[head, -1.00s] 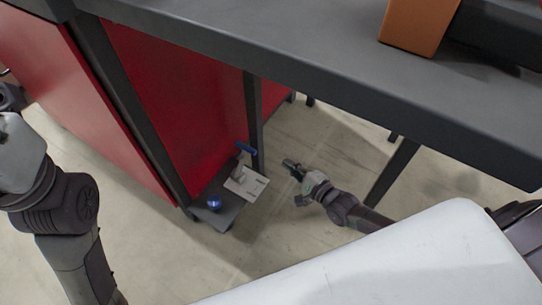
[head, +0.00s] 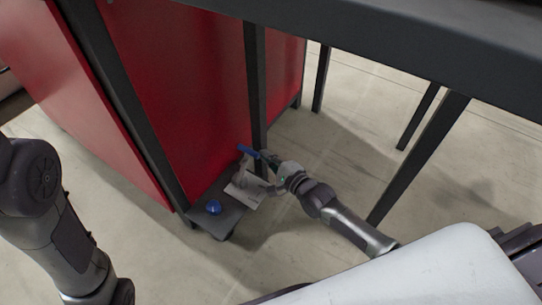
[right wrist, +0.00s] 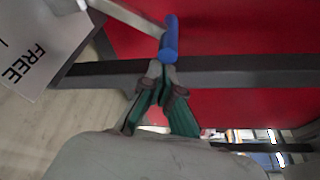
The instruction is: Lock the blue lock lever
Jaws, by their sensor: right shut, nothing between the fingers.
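The blue lock lever (head: 248,152) sticks out beside the dark leg at the corner of the red machine. It also shows in the right wrist view (right wrist: 169,40), above my fingertips, on a pale metal arm. My right gripper (head: 264,157) is shut and empty, with its tips at the lever's near end; I cannot tell whether they touch. In the right wrist view the closed fingertips (right wrist: 160,72) lie just under the lever's lower end. A pale plate (head: 246,190) sits below the lever; in the right wrist view the plate (right wrist: 36,55) reads "FREE". My left gripper is out of view.
A blue knob (head: 213,207) sits on a low dark ledge (head: 222,222). A dark leg (head: 256,85) stands right behind the lever. A dark table edge (head: 400,50) crosses above, with legs at the right. Open floor lies right of the machine.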

